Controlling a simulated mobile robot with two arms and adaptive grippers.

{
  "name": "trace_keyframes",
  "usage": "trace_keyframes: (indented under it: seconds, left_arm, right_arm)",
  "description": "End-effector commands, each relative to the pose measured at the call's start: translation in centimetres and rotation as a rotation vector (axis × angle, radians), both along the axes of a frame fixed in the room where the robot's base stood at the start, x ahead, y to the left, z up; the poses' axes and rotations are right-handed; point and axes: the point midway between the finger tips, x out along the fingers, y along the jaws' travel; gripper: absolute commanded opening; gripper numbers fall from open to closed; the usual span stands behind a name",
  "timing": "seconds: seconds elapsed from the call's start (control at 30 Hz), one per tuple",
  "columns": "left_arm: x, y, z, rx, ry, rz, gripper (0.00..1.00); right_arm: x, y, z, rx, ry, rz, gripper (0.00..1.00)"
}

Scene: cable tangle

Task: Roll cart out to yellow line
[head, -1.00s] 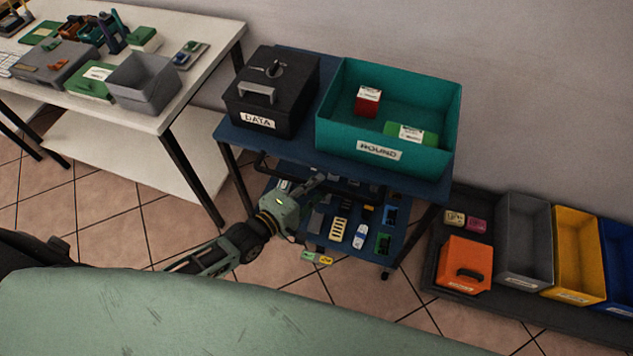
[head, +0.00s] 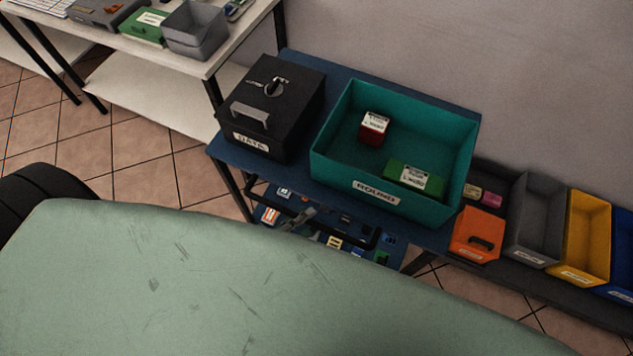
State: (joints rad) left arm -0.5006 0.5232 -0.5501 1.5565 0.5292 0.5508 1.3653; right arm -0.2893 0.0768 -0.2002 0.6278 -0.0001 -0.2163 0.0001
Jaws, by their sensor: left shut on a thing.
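The cart is blue, and its top shelf (head: 299,172) stands near the middle of the head view. A black bar handle (head: 361,243) runs along its near side, below the top shelf. My left gripper (head: 302,217) is at this handle and shut on it. My own green body hides most of that arm and the lower part of the cart. The right gripper is not in view. No yellow line shows.
The cart carries a black DATA case (head: 270,105) and a teal bin (head: 345,172) with boxes inside; small parts lie below. A white table (head: 203,64) stands left. A dark tray (head: 541,286) with an orange box (head: 477,232) and bins lies right. Tiled floor (head: 150,150) shows left.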

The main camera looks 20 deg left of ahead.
Motion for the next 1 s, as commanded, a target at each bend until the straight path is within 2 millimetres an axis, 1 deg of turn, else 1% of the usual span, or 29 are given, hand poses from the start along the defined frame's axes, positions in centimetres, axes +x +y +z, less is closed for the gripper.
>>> trace_keyframes:
  seconds: [0.03, 0.1, 0.3, 0.43, 0.8, 0.83, 1.0]
  left_arm:
    - [-1.2, 0.0, -0.1, -0.006, 0.008, 0.0, 0.0]
    - [-2.2, 0.0, 0.0, -0.006, 0.006, 0.0, 0.0]
    - [-4.0, 0.1, 0.0, -0.005, 0.004, 0.001, 0.0]
    - [-4.5, 0.1, 0.0, -0.005, 0.001, 0.001, 0.0]
    - [-4.6, 0.1, 0.0, -0.005, 0.0, 0.001, 0.0]
    - [-4.6, 0.1, 0.0, -0.005, 0.0, 0.001, 0.14]
    - [-4.6, 0.1, 0.0, -0.003, -0.001, 0.001, 0.28]
  right_arm:
    - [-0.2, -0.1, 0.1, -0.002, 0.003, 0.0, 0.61]
    - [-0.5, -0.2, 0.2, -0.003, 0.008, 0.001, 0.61]
    - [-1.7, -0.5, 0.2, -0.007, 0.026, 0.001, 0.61]
    - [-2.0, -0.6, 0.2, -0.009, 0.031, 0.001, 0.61]
    - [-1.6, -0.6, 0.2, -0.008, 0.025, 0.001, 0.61]
    - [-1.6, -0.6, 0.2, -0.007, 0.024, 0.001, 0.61]
    - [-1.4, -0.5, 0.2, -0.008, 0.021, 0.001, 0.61]
